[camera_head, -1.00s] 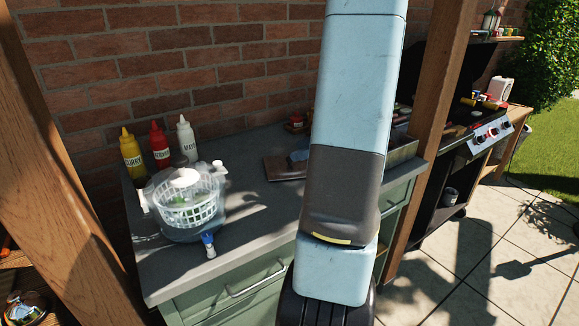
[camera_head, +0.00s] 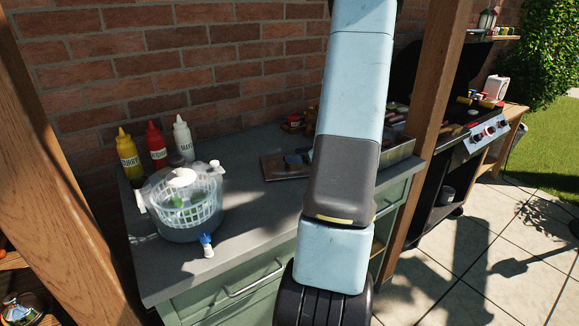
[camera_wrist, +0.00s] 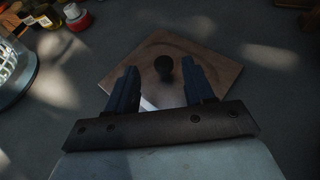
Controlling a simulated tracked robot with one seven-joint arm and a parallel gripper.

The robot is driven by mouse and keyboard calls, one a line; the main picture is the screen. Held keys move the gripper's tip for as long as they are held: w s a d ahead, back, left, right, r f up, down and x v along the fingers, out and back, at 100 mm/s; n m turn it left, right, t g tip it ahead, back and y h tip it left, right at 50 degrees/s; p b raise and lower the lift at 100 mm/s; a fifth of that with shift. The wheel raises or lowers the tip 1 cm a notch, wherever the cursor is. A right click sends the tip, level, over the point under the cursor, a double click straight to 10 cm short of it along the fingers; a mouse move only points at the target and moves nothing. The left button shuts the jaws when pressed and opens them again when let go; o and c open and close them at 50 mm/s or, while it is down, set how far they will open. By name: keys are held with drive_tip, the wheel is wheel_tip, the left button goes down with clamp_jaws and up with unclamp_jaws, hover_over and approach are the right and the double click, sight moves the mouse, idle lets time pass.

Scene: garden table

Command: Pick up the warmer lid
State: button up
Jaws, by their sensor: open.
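My gripper (camera_wrist: 161,80) is open in the wrist view, its two dark fingers apart. Between and beyond the fingertips is a small dark round knob (camera_wrist: 164,66) over a brown square board (camera_wrist: 150,47); a pale strip shows beside the left finger. Whether the fingers are level with the knob is unclear. In the head view the brown board (camera_head: 273,168) lies on the counter just left of my arm, with small greyish shapes over it. My arm hides most of the gripper area there. I cannot clearly identify the warmer lid; the knob may belong to it.
A clear salad spinner (camera_head: 185,208) stands on the counter (camera_head: 250,205) at left, with yellow (camera_head: 129,155), red (camera_head: 156,147) and white (camera_head: 183,140) bottles behind it. A small blue-topped item (camera_head: 207,247) is near the front edge. A wooden post (camera_head: 428,120) stands right of my arm.

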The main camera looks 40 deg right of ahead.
drive_tip(key=shift+d+f+x, duration=0.1)
drive_tip(key=shift+f+x, duration=0.05)
drive_tip(key=shift+x, duration=1.2)
drive_tip(key=shift+d+f+x, duration=0.1)
drive_tip(key=shift+f+x, duration=0.05)
drive_tip(key=shift+x, duration=1.2)
drive_tip(key=shift+r, duration=0.1)
clamp_jaws()
